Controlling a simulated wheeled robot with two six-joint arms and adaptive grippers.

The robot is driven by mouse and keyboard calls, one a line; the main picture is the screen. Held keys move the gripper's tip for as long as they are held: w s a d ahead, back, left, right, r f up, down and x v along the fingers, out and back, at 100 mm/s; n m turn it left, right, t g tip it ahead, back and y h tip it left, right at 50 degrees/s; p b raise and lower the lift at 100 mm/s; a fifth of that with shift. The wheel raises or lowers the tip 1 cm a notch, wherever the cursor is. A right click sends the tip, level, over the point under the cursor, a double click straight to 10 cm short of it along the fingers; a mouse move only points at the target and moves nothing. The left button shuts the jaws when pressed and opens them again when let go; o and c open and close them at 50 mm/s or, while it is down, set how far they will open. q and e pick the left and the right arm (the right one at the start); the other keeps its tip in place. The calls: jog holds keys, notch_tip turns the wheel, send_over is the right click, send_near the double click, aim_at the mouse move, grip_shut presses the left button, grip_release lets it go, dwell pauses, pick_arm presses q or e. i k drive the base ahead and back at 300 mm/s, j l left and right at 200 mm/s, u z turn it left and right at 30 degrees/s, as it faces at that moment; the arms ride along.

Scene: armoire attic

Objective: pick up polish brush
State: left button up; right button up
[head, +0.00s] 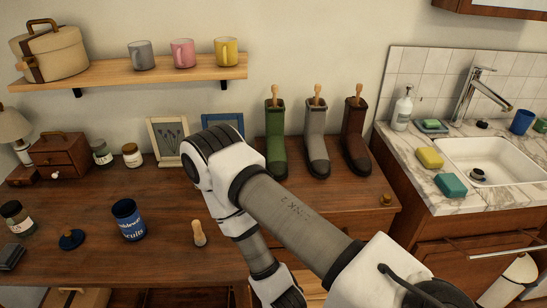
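A small brush-like piece with a light wooden knob handle (198,233) stands on the dark wooden table near its front edge. It looks like the polish brush, but its lower end is too small to make out. My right arm comes in from the lower right, bends over the table and runs back down past the bottom edge. Its gripper is out of the picture. My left arm and gripper do not show.
Green (275,140), grey (316,142) and brown (356,140) boots with wooden handles stand behind my arm. A sink counter (410,150) is at right.

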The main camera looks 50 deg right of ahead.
aim_at(200, 239)
jog(key=z, duration=0.8)
jog(key=k+l, duration=0.05)
jog(key=l, duration=0.05)
